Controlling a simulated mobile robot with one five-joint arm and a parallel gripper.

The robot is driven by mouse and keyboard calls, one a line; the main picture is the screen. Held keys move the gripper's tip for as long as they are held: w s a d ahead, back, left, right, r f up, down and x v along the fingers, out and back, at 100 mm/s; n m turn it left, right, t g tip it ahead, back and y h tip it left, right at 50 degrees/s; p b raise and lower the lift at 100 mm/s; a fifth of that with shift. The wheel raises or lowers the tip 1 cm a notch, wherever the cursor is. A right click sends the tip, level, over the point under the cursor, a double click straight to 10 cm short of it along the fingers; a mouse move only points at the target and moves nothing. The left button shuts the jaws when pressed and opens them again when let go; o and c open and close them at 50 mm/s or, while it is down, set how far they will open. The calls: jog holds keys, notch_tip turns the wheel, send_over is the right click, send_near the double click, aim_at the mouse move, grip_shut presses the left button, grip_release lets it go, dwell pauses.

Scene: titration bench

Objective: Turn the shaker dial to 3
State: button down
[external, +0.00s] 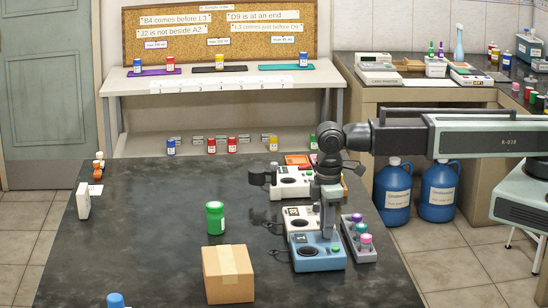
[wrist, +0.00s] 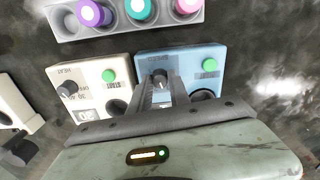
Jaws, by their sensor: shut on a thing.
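The blue shaker (external: 318,263) stands on the dark bench in the external view, with a green button and a dark round part on top. In the wrist view the shaker (wrist: 205,58) is at upper right. Its dark dial (wrist: 160,76) shows between my fingertips. My gripper (wrist: 160,84) points down onto the shaker and is shut on the dial. In the external view my gripper (external: 328,232) stands over the shaker's back part and hides the dial.
A white device with a heat knob (wrist: 68,88) stands close beside the shaker. A grey rack (external: 363,251) with several capped bottles is on its other side. A cardboard box (external: 228,274) and a green-capped bottle (external: 215,217) stand to the left. The bench's left part is mostly clear.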

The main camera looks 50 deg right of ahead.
jog(key=m, duration=0.4)
jog(key=shift+m, duration=0.3)
jog(key=m, duration=0.3)
jog(key=shift+m, duration=0.3)
jog(key=m, duration=0.4)
jog(key=shift+m, duration=2.2)
jog(key=c, duration=1.2)
grip_release()
